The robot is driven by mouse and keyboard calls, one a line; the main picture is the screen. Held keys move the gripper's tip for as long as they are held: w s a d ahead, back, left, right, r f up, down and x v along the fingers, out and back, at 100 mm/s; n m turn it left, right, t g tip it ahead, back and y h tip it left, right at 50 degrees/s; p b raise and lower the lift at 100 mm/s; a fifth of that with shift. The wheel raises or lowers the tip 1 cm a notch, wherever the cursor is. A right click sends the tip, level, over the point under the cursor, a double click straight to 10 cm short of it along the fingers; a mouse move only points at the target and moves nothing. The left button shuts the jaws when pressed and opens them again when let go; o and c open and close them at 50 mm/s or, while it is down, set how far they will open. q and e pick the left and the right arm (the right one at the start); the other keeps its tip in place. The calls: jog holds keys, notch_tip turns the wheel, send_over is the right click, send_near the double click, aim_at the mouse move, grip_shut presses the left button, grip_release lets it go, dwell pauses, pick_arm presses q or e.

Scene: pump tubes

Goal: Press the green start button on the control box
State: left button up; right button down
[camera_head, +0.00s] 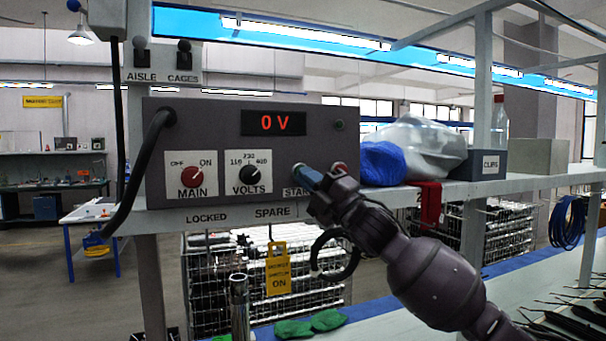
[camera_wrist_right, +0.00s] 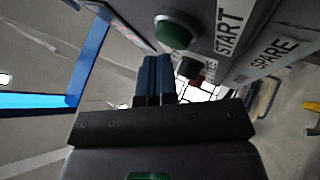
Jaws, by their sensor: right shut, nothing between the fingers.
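The grey control box (camera_head: 215,115) sits on the shelf in the head view, its display reading 0 V. My right gripper (camera_head: 309,178) is shut and empty, its blue fingertips at the lower right of the box face, covering the end of the START label (camera_head: 296,192). The green start button is hidden behind the gripper there. In the right wrist view the green button (camera_wrist_right: 174,30) stands beside the START label, just above and right of the shut blue fingers (camera_wrist_right: 157,60). A gap shows between them in that picture. My left gripper is out of view.
A red MAIN knob (camera_head: 192,176) and a black VOLTS knob (camera_head: 250,174) are left of my gripper. A red button (camera_head: 340,168) is close to its right. A thick black cable (camera_head: 138,175) hangs at the box's left. Bags (camera_head: 410,150) lie right of the box.

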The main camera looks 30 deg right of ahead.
jog(key=shift+w, duration=0.6)
dwell(0.9)
jog(key=shift+s, duration=1)
jog(key=shift+s, duration=0.1)
jog(key=s, duration=0.2)
jog(key=s+b, duration=0.1)
jog(key=s, duration=0.1)
jog(key=shift+s+a, duration=0.2)
jog(key=shift+s, duration=0.2)
dwell(0.8)
